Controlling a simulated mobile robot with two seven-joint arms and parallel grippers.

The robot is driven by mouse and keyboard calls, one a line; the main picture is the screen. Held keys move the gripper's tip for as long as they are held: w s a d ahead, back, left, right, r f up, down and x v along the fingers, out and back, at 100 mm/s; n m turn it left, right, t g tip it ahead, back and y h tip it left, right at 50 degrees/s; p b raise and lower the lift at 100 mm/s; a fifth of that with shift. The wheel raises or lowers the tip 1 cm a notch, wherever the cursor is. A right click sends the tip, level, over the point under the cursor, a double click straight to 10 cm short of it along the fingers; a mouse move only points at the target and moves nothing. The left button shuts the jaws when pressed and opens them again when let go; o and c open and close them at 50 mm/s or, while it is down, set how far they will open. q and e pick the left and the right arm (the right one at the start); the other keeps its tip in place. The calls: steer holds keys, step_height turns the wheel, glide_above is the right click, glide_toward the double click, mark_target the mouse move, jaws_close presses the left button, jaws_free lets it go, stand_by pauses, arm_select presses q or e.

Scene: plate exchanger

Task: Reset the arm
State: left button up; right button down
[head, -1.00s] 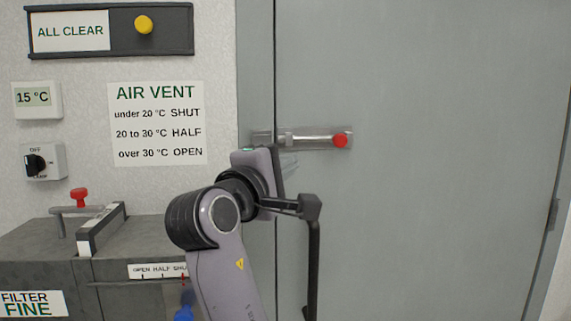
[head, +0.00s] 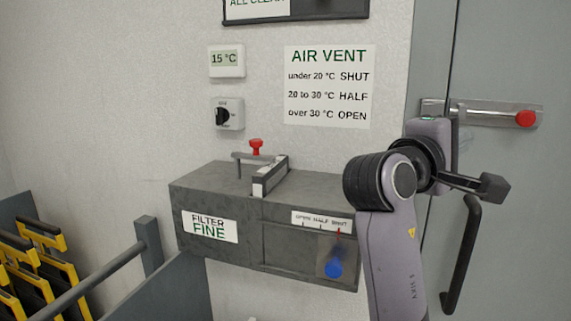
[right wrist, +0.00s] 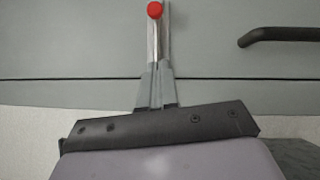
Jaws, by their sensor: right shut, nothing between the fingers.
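My right arm reaches up in the head view, with its right gripper (head: 460,143) in front of the grey door, just below the door's bolt. The fingers are mostly hidden behind my wrist there. In the right wrist view the gripper (right wrist: 158,78) is shut and empty, pointing at the door. The bolt (head: 465,112) is a metal bar with a red knob (head: 525,118); the knob also shows in the right wrist view (right wrist: 155,10), beyond the fingertips. I cannot tell whether the fingers touch the bolt. My left gripper is not in view.
A black door handle (head: 463,255) is right of my arm. A grey filter box (head: 215,188) with a red-knobbed clamp (head: 256,146) and blue vent slider (head: 333,269) stands left. A thermostat (head: 226,61) reads 15 °C; a dial (head: 228,114) sits below. Yellow-black racks (head: 40,235) are far left.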

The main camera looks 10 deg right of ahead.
step_height(320, 180, down, 30)
steer(key=s+a+t+y, duration=0.1)
steer(key=s+a+y, duration=0.15)
steer(key=y, duration=0.75)
steer(key=s+a+f+m+g+y, duration=0.2)
steer(key=s+a+f+g+y, duration=0.15)
steer(key=s+f, duration=0.65)
steer(key=s+a+f+m+g+y, duration=0.2)
steer(key=s+a+f+y, duration=0.4)
steer(key=s, duration=0.5)
steer(key=w+a+f+t, duration=0.2)
steer(key=w+f+t, duration=0.4)
steer(key=f, duration=0.4)
steer(key=shift+t, duration=0.55)
steer(key=shift+w, duration=0.1)
